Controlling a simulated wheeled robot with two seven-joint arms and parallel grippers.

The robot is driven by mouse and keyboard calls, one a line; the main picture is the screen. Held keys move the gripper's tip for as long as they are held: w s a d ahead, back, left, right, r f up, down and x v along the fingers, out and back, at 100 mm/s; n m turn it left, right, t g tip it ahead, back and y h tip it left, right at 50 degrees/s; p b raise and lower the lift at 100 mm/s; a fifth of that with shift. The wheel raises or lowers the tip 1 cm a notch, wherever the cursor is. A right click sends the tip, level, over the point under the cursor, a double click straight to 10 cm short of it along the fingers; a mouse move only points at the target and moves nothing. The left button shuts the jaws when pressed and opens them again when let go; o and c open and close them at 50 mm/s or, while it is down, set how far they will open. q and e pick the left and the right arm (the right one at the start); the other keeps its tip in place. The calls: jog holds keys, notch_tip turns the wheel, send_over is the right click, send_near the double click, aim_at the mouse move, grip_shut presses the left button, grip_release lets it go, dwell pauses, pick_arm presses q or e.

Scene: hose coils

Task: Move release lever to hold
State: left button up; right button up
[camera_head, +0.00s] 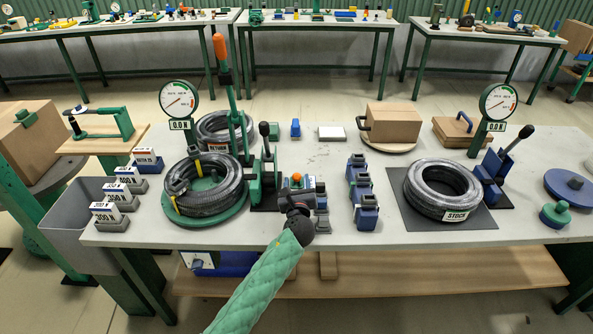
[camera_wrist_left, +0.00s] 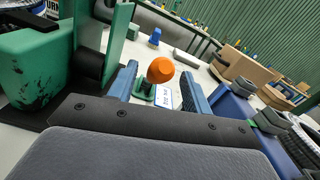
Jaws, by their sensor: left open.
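A small lever with an orange knob (camera_head: 297,177) stands on the table between the green stand and the blue blocks. In the left wrist view the orange knob (camera_wrist_left: 160,70) tops a short green base, with a white label (camera_wrist_left: 163,96) beside it, too small to read. My left gripper (camera_head: 300,190) comes in from the front and hides part of the lever. In the left wrist view its blue fingers (camera_wrist_left: 160,84) are apart, with the knob showing in the gap. I cannot tell whether they touch it. My right gripper is not in view.
A green stand with a black-knobbed lever (camera_head: 264,130) is close on the left, beside a hose coil (camera_head: 203,205) and a tall orange-handled lever (camera_head: 222,50). Blue blocks (camera_head: 366,212) stand on the right. A STOCK coil (camera_head: 443,180) lies farther right. The front table strip is clear.

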pick_arm(q)
jog(key=w, duration=0.4)
jog(key=shift+f+p, duration=0.1)
jog(key=shift+p, duration=0.25)
jog(key=shift+w, duration=0.5)
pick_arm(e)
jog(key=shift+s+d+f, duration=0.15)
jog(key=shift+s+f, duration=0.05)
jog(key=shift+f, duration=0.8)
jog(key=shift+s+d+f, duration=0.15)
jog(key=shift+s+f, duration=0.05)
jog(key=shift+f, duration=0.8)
pick_arm(q)
grip_shut()
